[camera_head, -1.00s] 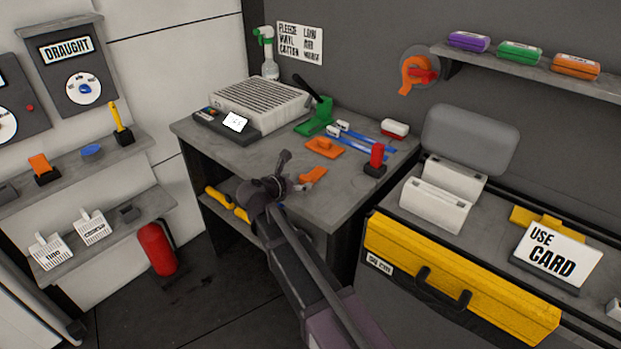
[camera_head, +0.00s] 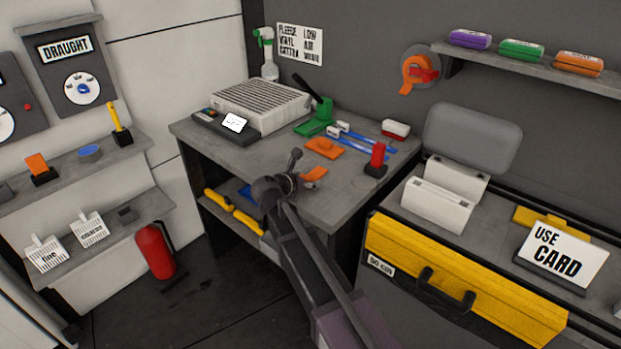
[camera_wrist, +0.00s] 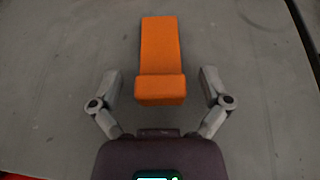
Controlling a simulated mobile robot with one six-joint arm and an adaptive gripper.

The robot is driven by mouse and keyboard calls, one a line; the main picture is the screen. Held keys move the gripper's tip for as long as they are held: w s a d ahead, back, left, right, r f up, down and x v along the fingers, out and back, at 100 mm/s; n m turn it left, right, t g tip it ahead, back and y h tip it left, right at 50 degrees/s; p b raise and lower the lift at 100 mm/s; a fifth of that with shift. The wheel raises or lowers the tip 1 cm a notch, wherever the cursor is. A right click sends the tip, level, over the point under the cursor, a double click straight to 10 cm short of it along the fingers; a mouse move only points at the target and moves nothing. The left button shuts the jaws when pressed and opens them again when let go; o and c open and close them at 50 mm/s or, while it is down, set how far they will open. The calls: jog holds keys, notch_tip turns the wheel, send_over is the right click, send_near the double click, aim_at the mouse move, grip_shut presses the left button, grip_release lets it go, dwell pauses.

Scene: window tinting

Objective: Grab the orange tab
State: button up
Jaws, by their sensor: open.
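The orange tab (camera_wrist: 160,50) is a flat strip with a thick raised block at its near end. It lies on the grey workbench top (camera_wrist: 60,60). In the head view the tab (camera_head: 315,174) is partly hidden behind my gripper (camera_head: 293,172), near the bench's front edge. In the wrist view my gripper (camera_wrist: 162,84) is open, one finger on each side of the tab's block. Gaps show on both sides, so the fingers appear not to touch it.
Another orange piece (camera_head: 324,148) lies behind the tab. Blue-handled tools (camera_head: 368,141), a red-topped piece (camera_head: 376,160) and a green tool (camera_head: 315,122) are on the bench. A grey vented box (camera_head: 262,103) stands at the back left. The bench's right front is clear.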

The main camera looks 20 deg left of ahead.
jog(key=c, duration=1)
jog(key=shift+c, duration=0.2)
jog(key=shift+r, duration=0.15)
notch_tip(320, 180, up, 3)
jog(key=p, duration=0.3)
jog(key=s+r+p, duration=0.1)
jog(key=s+p, duration=0.1)
jog(key=s, duration=1.4)
jog(key=shift+a+r, duration=0.35)
jog(key=shift+a, duration=0.05)
